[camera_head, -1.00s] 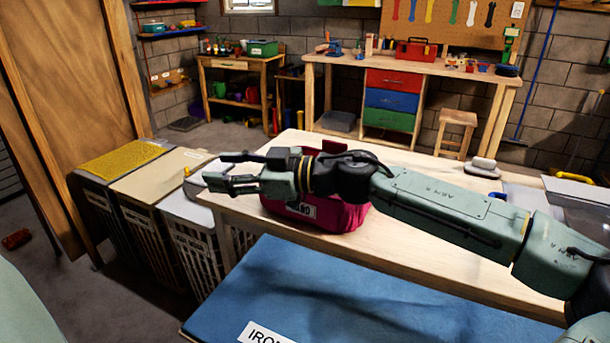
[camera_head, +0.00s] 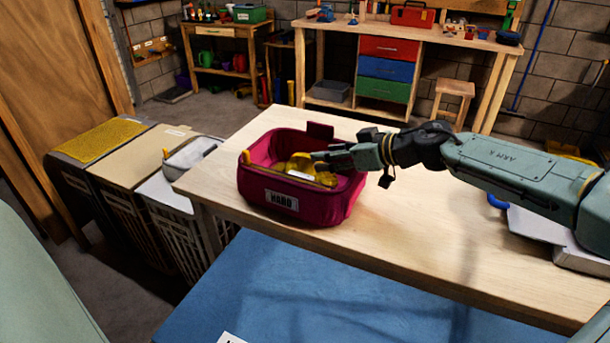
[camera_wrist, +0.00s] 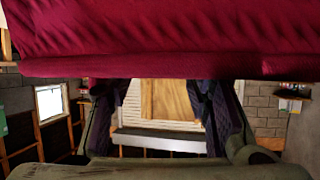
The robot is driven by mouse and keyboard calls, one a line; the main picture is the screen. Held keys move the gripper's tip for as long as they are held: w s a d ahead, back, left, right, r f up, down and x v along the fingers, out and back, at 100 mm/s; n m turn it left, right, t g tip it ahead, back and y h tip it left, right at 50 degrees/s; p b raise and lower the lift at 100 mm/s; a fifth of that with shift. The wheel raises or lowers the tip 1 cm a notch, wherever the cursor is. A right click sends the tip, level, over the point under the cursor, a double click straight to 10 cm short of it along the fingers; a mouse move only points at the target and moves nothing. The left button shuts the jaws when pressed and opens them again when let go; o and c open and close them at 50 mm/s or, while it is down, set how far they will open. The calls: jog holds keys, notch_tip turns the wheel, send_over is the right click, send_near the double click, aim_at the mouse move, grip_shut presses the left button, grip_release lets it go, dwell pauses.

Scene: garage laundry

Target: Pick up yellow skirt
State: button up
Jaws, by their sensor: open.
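A crumpled yellow item (camera_head: 299,163), which may be the yellow skirt, lies inside the magenta fabric bin (camera_head: 262,185) on the wooden table. Its full shape is hidden by the bin and gripper. My gripper (camera_head: 322,157) reaches in from the right, low over the bin's opening beside the yellow item. I cannot tell whether they touch. In the wrist view my gripper (camera_wrist: 168,118) has its fingers spread, with no yellow cloth visible between them. Magenta fabric (camera_wrist: 160,40), likely the bin, fills the top of that view.
The wooden table (camera_head: 400,215) is mostly clear right of the bin. A blue ironing surface (camera_head: 290,290) is in front. Hampers stand at left, one with a yellow textured top (camera_head: 100,140). A workbench (camera_head: 440,42) is at the back.

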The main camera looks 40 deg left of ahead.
jog(key=p+x, duration=0.1)
jog(key=x, duration=0.3)
jog(key=shift+a+f+p, duration=0.15)
jog(key=shift+a+p, duration=0.2)
grip_shut()
dwell(0.8)
